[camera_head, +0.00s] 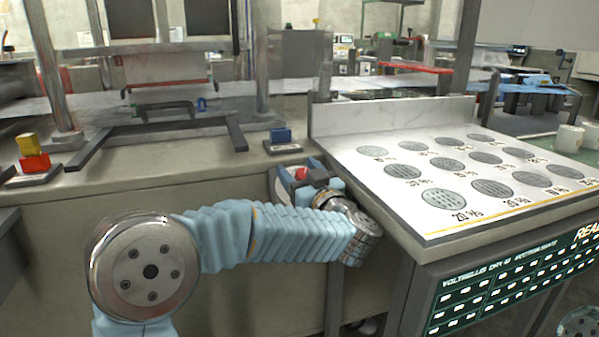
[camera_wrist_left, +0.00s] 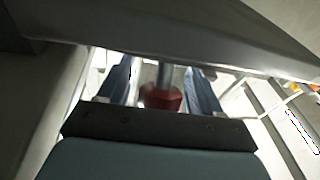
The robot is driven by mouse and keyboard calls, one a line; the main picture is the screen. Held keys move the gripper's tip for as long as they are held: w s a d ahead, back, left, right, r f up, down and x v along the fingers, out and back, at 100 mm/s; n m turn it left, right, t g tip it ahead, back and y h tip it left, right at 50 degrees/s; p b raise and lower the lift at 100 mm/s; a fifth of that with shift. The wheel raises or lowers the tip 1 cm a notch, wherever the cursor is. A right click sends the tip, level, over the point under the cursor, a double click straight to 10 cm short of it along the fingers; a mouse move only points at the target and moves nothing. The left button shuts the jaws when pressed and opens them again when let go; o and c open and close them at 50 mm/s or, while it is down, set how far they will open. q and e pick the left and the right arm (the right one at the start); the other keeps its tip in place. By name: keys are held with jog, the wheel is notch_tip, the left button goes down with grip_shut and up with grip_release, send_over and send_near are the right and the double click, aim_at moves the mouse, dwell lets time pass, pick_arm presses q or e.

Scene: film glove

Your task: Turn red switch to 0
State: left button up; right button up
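My left gripper (camera_head: 300,178) is at the front edge of the bench, beside the white panel. A red switch (camera_head: 300,173) shows between its fingers. In the left wrist view the red switch (camera_wrist_left: 163,97) sits on a grey shaft between the two blue fingers of my left gripper (camera_wrist_left: 160,85). A gap shows on both sides of it, so the gripper is open around it. The switch's marks and its setting cannot be read. My right gripper is out of view.
A blue switch block (camera_head: 281,137) stands just behind the gripper. A yellow and red switch block (camera_head: 32,155) is at the far left. The white panel with round grilles (camera_head: 460,225) rises close on the right. A dark metal frame (camera_head: 150,127) lies on the bench.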

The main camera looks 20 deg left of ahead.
pick_arm(q)
jog(key=v, duration=0.7)
jog(key=shift+s+d+b, duration=0.2)
jog(key=shift+b, duration=0.2)
